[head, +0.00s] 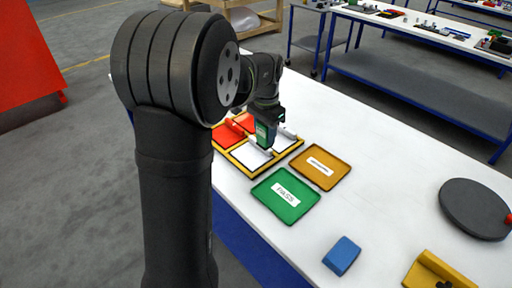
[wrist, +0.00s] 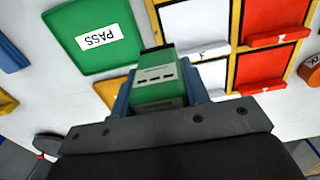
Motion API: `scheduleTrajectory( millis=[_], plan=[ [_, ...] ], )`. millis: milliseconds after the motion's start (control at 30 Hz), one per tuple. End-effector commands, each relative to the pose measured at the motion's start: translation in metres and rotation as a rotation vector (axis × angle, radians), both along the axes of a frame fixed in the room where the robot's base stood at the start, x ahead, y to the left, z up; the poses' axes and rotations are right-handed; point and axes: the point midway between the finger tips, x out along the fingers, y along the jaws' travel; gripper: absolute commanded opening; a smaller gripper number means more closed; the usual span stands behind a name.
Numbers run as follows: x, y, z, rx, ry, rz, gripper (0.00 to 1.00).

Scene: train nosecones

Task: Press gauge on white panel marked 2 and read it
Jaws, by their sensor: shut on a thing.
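My gripper (head: 267,122) is shut on a green gauge (head: 265,134) and holds it pointing down over the yellow-framed tray (head: 254,177). In the wrist view the gauge (wrist: 158,84) sits between the blue fingers of my gripper (wrist: 158,98). The near white panel (head: 247,156) lies beside and below the gauge's lower end; a second white panel (head: 287,143) is partly hidden behind it. In the wrist view a white panel (wrist: 190,22) is just beyond the gauge. I cannot tell whether the gauge touches a panel. No panel number or gauge reading is legible.
A red panel (head: 226,137) shares the tray. A green PASS tray (head: 286,210) and an orange labelled tray (head: 322,181) lie beside it. A blue block (head: 342,255), a yellow fixture (head: 424,276) and a dark disc (head: 470,207) are farther along. White tabletop (head: 390,190) between is clear.

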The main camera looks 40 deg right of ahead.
Motion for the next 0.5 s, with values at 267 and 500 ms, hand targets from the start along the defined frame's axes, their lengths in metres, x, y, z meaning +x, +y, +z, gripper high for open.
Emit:
scheduleTrajectory(
  millis=[267,500],
  plan=[
    [0.043,-0.075,-0.012,0.0,0.0,-0.001,0.15],
    [0.063,-0.113,-0.022,0.0,0.0,-0.001,0.15]
  ],
)
